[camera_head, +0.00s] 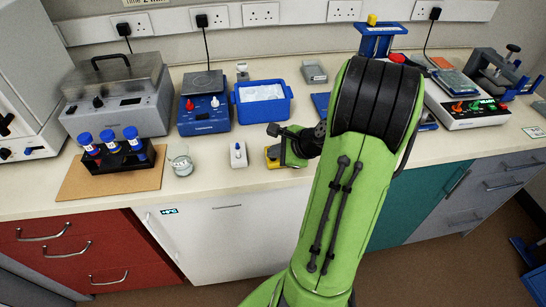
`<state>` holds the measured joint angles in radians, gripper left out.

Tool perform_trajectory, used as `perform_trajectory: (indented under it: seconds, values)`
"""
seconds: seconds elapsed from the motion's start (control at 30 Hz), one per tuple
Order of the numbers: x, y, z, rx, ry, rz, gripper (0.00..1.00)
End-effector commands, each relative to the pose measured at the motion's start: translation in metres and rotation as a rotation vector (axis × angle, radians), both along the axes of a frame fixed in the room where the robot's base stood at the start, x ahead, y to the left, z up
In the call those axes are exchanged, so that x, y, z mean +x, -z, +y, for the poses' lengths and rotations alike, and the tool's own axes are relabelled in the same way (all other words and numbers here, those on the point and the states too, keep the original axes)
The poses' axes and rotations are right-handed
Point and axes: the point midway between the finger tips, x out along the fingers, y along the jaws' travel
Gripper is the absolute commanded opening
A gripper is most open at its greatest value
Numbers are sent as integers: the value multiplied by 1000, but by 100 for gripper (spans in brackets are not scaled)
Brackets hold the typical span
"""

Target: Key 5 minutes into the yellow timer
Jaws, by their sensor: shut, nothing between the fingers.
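The yellow timer (272,157) lies on the bench near its front edge, left of my arm. Only part of it shows, as my wrist and gripper cover its right side. Its display and keys cannot be made out. My gripper (283,152) is over or right beside the timer, shut and empty. The fingertips are small and partly hidden by my own wrist, so I cannot tell whether they touch the timer.
A small white device with a blue knob (238,155) and a glass beaker (180,160) stand left of the timer. Behind are a blue ice tray (236,103) and a blue stirrer (204,127). A rack of blue-capped tubes (92,163) is far left. A balance (480,121) stands right.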

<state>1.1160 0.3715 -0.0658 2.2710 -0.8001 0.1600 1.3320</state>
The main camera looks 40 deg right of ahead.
Motion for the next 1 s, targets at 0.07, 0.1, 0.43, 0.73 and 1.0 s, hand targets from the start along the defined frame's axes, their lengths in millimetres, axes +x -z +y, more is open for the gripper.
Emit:
perform_trajectory:
  seconds: [0.07, 0.1, 0.43, 0.73, 1.0]
  values:
    - [0, 2, 0, 0, 0, 0, 0]
    - [0, 2, 0, 0, 0, 0, 0]
    - [0, -8, 0, 1, 0, 1, 0]
    - [0, -12, 0, 0, 0, 0, 0]
    - [0, -32, 0, 0, 0, 0, 0]
